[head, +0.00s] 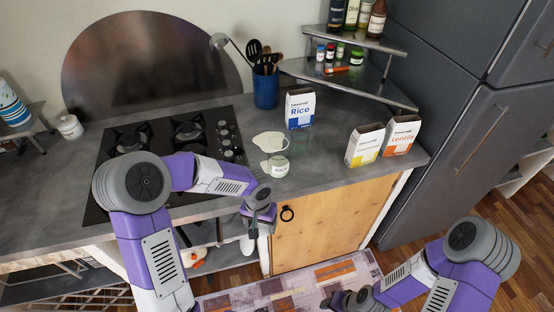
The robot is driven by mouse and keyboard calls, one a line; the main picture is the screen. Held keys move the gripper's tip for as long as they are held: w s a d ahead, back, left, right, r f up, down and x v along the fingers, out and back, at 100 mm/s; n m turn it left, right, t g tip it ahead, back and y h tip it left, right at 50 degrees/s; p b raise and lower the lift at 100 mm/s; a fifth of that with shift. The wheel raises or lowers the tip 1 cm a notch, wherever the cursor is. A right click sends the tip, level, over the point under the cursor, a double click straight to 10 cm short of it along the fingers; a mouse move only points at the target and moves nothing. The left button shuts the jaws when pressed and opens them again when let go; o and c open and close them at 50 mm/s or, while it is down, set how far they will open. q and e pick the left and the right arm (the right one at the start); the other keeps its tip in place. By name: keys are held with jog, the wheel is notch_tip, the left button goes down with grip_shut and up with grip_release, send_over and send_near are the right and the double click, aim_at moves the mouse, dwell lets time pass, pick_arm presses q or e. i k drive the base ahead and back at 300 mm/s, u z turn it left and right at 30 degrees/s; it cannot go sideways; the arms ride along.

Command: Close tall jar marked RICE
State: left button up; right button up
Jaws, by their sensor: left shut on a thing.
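A small pale jar (275,167) with a greenish rim and a label stands on the counter, right of the stove. Its label is too small to read, so I cannot tell whether it is the jar marked RICE. A faint clear glass vessel (301,143) seems to stand just behind it, below the rice box. My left gripper (256,230) points down in front of the counter edge, nearer me than the jar and apart from it. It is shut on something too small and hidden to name. My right gripper (350,301) is low at the bottom edge, its fingers unclear.
A flat cream dish (270,141) lies behind the pale jar. A Rice box (300,108), a yellow-and-white box (365,145) and a Lentils box (402,135) stand to the right. A blue utensil holder (266,90) stands behind. The counter front is clear right of the jar.

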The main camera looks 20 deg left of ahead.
aim_at(278, 162)
jog(key=z, duration=2.2)
jog(key=i, duration=1.4)
jog(key=u, duration=3.9)
jog(key=i, duration=0.5)
jog(key=u, duration=0.05)
